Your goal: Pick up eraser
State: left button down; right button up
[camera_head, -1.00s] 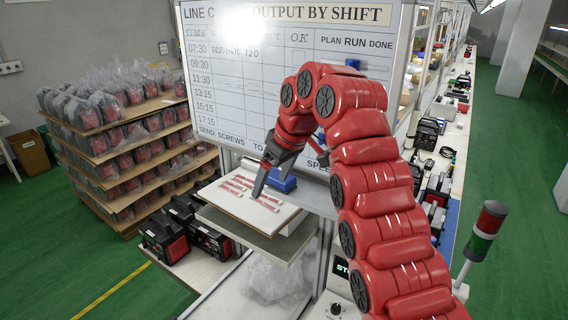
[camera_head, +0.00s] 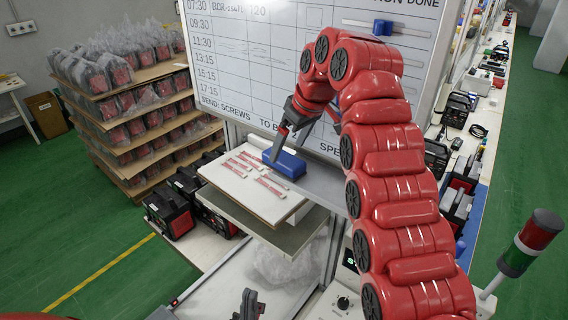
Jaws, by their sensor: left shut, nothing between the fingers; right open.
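A blue block, which looks like the eraser (camera_head: 290,166), lies on the grey ledge below the whiteboard, at the back edge of a white panel. My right gripper (camera_head: 286,150) reaches down to it from above, open. One dark finger comes down at the block's left end; the other finger is hard to make out. I cannot tell whether it touches the block. My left gripper (camera_head: 250,304) is at the bottom edge, shut and empty, well in front of the block.
The white panel (camera_head: 262,207) carries several small red-and-white strips. The whiteboard (camera_head: 250,60) stands right behind the ledge and holds another small blue piece (camera_head: 382,27) on a white bar. A signal lamp (camera_head: 530,245) stands at right. Loaded shelves (camera_head: 140,110) stand at left.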

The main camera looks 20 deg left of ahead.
aim_at(285, 157)
jog(key=x, duration=0.3)
jog(key=shift+d, duration=0.1)
jog(key=shift+f, duration=0.2)
jog(key=shift+w, duration=0.1)
jog(key=shift+f+b, duration=0.25)
jog(key=shift+b, duration=0.25)
grip_shut()
dwell(0.3)
jog(key=shift+r, duration=0.1)
